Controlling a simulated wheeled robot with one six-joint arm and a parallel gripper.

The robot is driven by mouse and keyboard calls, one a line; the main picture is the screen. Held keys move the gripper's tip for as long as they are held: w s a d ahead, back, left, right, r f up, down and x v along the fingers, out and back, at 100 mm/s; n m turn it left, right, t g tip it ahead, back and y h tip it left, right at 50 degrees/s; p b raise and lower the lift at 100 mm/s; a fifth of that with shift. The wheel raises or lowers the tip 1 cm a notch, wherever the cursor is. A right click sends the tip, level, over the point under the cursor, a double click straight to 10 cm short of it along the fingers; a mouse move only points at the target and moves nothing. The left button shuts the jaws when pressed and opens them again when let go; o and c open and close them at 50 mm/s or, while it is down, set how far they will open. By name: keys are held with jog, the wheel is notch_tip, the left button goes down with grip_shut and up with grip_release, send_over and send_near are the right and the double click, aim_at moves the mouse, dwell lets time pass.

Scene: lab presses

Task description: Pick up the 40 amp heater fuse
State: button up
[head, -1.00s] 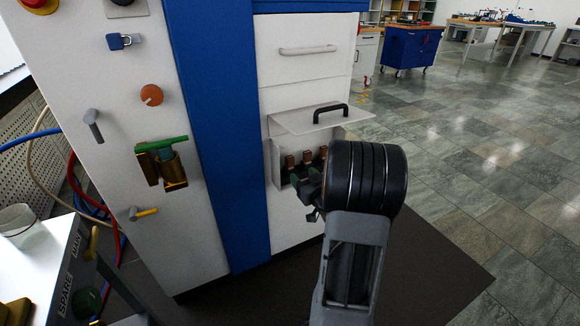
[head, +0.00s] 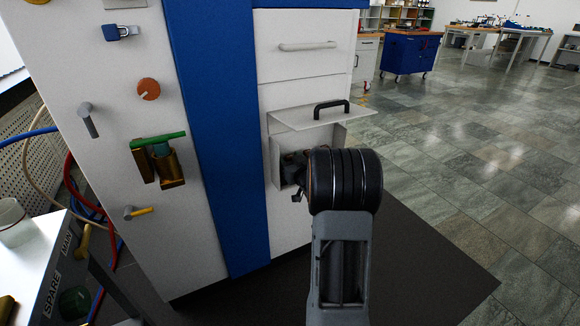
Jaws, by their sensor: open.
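The open fuse box (head: 274,163) is set in the white front of the press, right of the blue stripe. Its lid (head: 300,118) is swung up and carries a black handle (head: 331,107). My gripper (head: 292,172) is at the mouth of the box, partly inside it, with its jaws open. My wrist covers much of the box. No fuse can be made out now, so I cannot tell which one is the 40 amp heater fuse or whether the jaws are around one.
The raised lid is just above my gripper. To the left on the press are an orange knob (head: 148,89), a grey lever (head: 87,119), brass parts with a green bar (head: 158,141) and a blue padlock (head: 122,33). A labelled white table (head: 45,255) is at lower left. Floor at right is clear.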

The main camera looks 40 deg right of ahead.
jog(key=c, duration=1)
jog(key=shift+r, duration=0.1)
